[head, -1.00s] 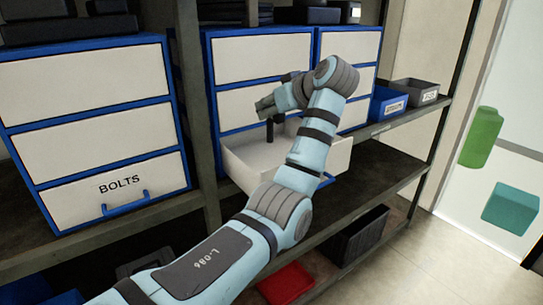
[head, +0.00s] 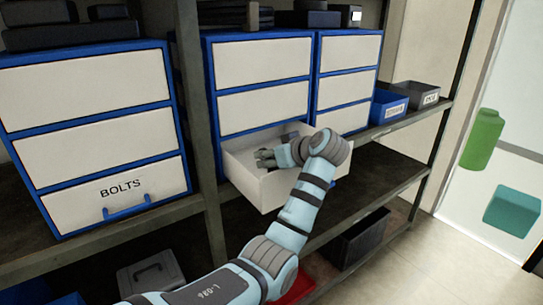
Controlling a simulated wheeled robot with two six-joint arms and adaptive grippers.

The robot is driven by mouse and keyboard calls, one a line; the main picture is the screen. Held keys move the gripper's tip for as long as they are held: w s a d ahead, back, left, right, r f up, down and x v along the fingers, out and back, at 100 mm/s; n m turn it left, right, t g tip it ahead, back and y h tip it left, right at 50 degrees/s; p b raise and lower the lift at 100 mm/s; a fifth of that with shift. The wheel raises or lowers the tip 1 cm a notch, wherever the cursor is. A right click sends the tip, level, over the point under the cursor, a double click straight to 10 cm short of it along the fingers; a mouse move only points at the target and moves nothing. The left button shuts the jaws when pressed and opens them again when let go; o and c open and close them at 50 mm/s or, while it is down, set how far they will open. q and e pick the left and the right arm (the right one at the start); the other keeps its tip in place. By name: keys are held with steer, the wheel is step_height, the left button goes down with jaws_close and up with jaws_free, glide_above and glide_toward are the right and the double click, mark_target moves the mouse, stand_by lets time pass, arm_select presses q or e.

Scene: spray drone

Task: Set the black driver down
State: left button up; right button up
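An open white drawer (head: 246,178) sticks out from the bottom of the middle blue-and-white cabinet (head: 262,61). My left gripper (head: 265,158) is low in the drawer, its grey fingers inside behind the front wall. The arm reaches over the drawer's right side. I cannot make out the black driver; the drawer wall and my gripper may hide it. Whether the fingers are open or shut does not show clearly. My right gripper is not in view.
A closed cabinet marked BOLTS (head: 95,130) stands at left, past a shelf post (head: 196,100). A blue bin (head: 388,106) and a grey bin (head: 415,94) sit at right on the shelf. A black crate (head: 360,238) is on the lower shelf.

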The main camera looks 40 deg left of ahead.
arm_select(q)
steer(key=shift+r, duration=0.15)
steer(key=b+v, duration=0.1)
steer(key=v, duration=1.1)
steer(key=shift+a, duration=0.1)
